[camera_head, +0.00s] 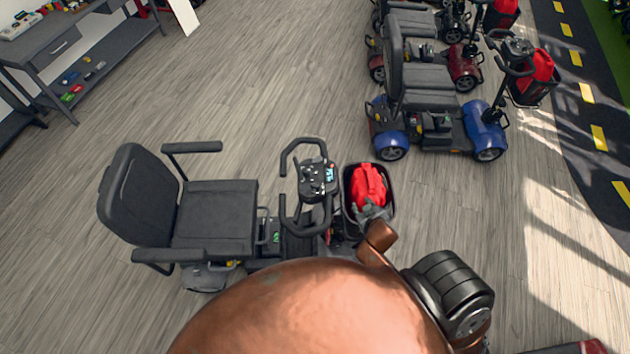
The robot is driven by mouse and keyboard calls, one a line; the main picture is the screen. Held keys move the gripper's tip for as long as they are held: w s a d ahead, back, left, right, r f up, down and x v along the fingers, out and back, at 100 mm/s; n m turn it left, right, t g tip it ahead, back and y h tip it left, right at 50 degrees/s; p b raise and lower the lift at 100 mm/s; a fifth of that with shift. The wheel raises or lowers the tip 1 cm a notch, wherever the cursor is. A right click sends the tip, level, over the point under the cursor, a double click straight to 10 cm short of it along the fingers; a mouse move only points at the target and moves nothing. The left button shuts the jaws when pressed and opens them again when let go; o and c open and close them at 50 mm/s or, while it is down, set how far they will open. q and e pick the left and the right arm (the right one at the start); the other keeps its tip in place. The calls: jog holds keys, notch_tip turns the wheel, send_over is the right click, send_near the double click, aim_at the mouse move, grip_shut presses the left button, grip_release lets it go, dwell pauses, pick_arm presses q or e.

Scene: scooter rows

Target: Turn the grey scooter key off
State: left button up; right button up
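The grey scooter (205,275) stands just in front of me, with its black seat (215,215) to the left and its tiller console (318,178) to the right. The console has a small lit display (330,174) and black loop handlebars. The key is too small to make out. My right gripper (371,212) is by the front basket, over the lower edge of a red bag, to the right of and below the console. It is apart from the console. Its fingers are too small and dark to tell open from shut. My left gripper is not in view.
The front basket (391,205) holds the red bag (367,184). A blue scooter (484,128) and a dark red one (466,68) stand in a row at the upper right. A grey workbench (95,62) is at the upper left. Open wood floor lies between.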

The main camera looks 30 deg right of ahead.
aim_at(319, 187)
jog(key=w+a+r+n+t+y, duration=0.1)
jog(key=w+r+y, duration=0.1)
jog(key=w+r, duration=0.1)
jog(key=w+a+r+n+t+y+p, duration=0.1)
jog(key=w+a+r+n+t+y, duration=0.1)
jog(key=w+r, duration=0.1)
jog(key=w+a+r+n+t+y+p, duration=0.1)
jog(key=w+a+r+n+t+y, duration=0.1)
jog(key=r, duration=0.3)
jog(key=shift+w+a+y, duration=0.15)
jog(key=shift+w+y, duration=0.35)
jog(key=shift+w, duration=0.35)
jog(key=s+a+n+g+y, duration=0.1)
jog(key=s+a+f+n+y, duration=0.1)
jog(key=a+y, duration=0.1)
jog(key=shift+a+f+n+g+p, duration=0.2)
jog(key=shift+a+n+g+p, duration=0.1)
jog(key=shift+g, duration=0.1)
jog(key=shift+a+f+y, duration=0.2)
jog(key=shift+y, duration=0.2)
jog(key=shift+w+a+f, duration=0.15)
jog(key=shift+w+a, duration=0.1)
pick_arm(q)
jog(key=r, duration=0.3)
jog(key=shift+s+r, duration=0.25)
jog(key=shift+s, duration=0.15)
pick_arm(e)
jog(key=x, duration=0.6)
jog(key=shift+w+a+f, duration=0.15)
jog(key=shift+w+f, duration=0.05)
